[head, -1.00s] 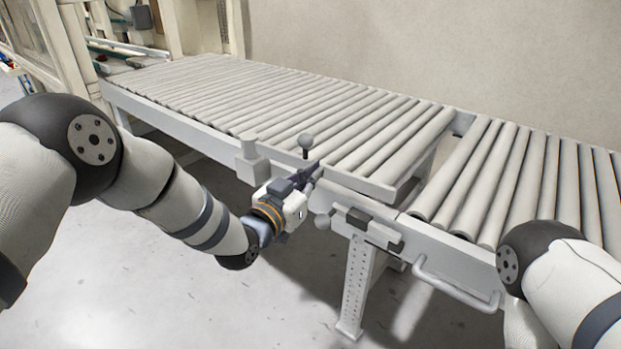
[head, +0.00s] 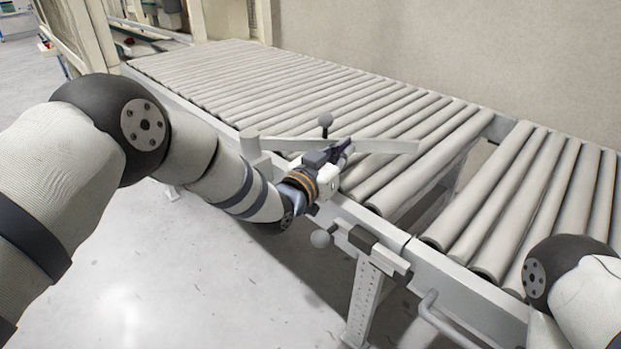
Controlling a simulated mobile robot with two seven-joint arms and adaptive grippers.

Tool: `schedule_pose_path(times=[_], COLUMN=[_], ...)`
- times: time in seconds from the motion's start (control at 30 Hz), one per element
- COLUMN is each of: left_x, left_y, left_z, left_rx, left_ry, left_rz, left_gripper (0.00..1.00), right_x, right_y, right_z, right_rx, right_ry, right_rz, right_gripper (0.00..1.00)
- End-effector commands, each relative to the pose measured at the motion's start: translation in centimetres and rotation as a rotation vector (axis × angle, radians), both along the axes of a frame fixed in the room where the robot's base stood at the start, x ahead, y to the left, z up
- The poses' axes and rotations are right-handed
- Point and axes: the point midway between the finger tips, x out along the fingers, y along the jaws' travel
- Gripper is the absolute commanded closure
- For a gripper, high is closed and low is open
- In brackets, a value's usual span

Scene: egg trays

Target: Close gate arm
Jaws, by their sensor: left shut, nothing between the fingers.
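The gate arm (head: 385,146) is a flat pale bar on a pivot post (head: 252,143) at the conveyor's front rail. It lies at an angle over the rollers, its free end pointing right and away from the front rail. My right gripper is out of view; only that arm shows at lower right.
Long roller conveyor (head: 230,80) runs from the back left, with a second roller section (head: 545,190) to the right past a gap. A handle (head: 430,312) sticks out at lower right.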

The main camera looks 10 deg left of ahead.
Motion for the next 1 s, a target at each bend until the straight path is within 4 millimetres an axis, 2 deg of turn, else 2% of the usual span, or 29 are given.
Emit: schedule_pose_path(times=[0.77, 0.87, 1.0], left_x=[-0.1, -0.9, -3.9], left_y=[0.1, 0.7, 2.4], left_z=[0.0, 0.0, 0.0], left_rx=[0.0, 0.001, 0.0], left_ry=[0.0, 0.001, 0.004], left_rz=[0.0, 0.0, 0.0], left_gripper=[1.0, 1.0, 1.0], right_x=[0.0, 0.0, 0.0], right_y=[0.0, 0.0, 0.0], right_z=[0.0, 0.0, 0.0], right_rx=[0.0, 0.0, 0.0], right_ry=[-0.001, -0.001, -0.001], right_rz=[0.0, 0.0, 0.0], right_gripper=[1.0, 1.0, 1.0])
